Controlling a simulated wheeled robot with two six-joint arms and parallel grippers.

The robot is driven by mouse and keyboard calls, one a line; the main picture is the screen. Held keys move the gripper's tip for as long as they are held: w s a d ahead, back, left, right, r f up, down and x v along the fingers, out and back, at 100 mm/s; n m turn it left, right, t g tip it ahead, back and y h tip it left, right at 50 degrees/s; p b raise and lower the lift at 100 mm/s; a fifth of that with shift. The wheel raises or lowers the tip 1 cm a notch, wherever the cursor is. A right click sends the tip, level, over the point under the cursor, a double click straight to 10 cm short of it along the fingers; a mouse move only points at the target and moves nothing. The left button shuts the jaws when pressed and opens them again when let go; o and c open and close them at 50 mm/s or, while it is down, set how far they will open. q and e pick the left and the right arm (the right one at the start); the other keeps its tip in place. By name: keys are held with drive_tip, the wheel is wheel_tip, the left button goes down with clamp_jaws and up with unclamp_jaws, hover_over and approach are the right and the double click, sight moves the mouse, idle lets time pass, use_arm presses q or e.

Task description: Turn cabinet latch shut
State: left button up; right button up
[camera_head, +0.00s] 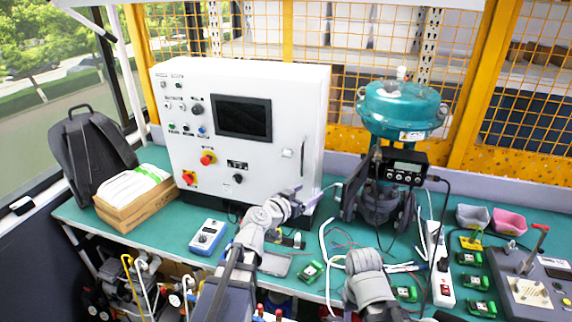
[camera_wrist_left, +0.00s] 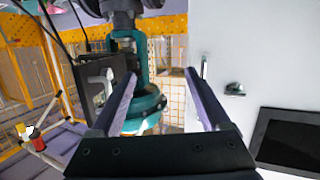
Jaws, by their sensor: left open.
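The white control cabinet (camera_head: 262,84) stands on the green bench. A small latch (camera_head: 287,153) sits on the right part of its front, beside a slim upright metal handle (camera_head: 303,157). My right gripper cannot be seen; only grey arm links show.
A teal valve actuator (camera_head: 400,108) with a black positioner (camera_head: 402,166) stands right of the cabinet, close to my left gripper. Cables and green modules (camera_head: 311,271) lie on the bench. A blue-white meter (camera_head: 208,237) lies in front of the cabinet.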

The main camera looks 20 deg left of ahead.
sight(285, 155)
use_arm(q)
drive_tip(key=w+a+r+n+t+y, duration=0.3)
drive_tip(key=a+r+n+t+y, duration=0.15)
drive_tip(key=a, duration=0.55)
drive_tip(key=shift+m+g+y, duration=0.45)
drive_tip(key=shift+w+d+r, duration=0.1)
drive_tip(key=shift+w+d, duration=0.05)
drive_tip(key=shift+w, duration=1.75)
drive_tip(key=shift+w+d+r, duration=0.1)
drive_tip(key=shift+w+d, duration=0.05)
drive_tip(key=shift+w, duration=1.7)
clamp_jaws()
